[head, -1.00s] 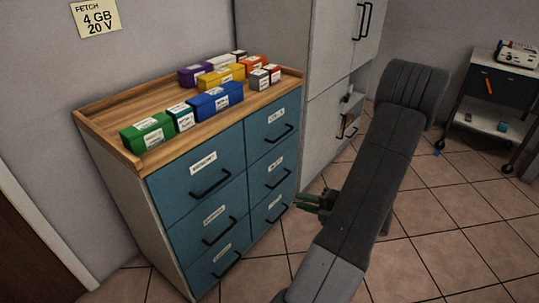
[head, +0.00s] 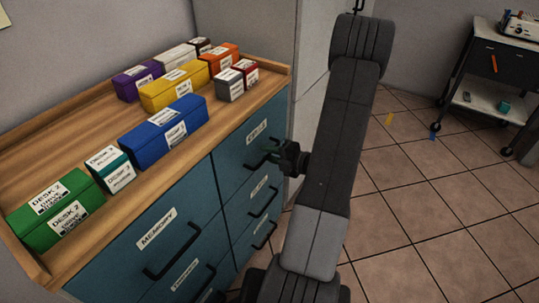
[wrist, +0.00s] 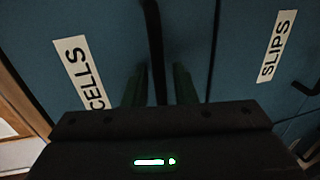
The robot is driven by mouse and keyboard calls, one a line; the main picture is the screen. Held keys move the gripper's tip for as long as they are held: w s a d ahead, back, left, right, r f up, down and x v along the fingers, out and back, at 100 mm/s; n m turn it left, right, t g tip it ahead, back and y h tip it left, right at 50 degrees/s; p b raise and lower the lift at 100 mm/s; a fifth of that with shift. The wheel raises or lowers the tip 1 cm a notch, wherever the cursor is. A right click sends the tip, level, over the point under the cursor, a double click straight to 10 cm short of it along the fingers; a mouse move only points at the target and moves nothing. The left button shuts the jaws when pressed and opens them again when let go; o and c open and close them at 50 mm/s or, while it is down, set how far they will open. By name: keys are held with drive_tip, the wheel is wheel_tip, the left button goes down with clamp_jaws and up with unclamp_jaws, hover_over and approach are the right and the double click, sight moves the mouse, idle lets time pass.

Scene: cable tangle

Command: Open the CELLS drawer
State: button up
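The CELLS drawer (head: 236,152) is the top right drawer of the blue cabinet, and its front looks flush with the cabinet. Its white label reads CELLS in the wrist view (wrist: 82,72). My gripper (head: 274,156) is at the front of this drawer, by its handle. In the wrist view the dark bar handle (wrist: 154,45) runs between the two greenish fingers of my gripper (wrist: 160,86). The fingers stand apart, with a gap seen on either side of the bar.
The SLIPS label (wrist: 277,46) marks the neighbouring drawer. The MEMORY drawer (head: 150,255) is to the left. Several coloured boxes stand on the wooden top (head: 75,125). A cart (head: 490,75) stands far right. The tiled floor (head: 430,200) is open on the right.

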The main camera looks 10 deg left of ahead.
drive_tip(key=shift+a, duration=0.1)
clamp_jaws()
drive_tip(key=f+p+v, duration=0.2)
drive_tip(key=p+v, duration=0.1)
drive_tip(key=v, duration=0.8)
drive_tip(key=d+f+p+v, duration=0.1)
drive_tip(key=f+p+v, duration=0.1)
drive_tip(key=v, duration=0.8)
drive_tip(key=f+p+v, duration=0.3)
drive_tip(key=v, duration=0.8)
drive_tip(key=shift+s+d+p, duration=0.2)
drive_tip(key=shift+d+p, duration=0.2)
drive_tip(key=shift+d, duration=0.15)
drive_tip(key=shift+r, duration=0.15)
unclamp_jaws()
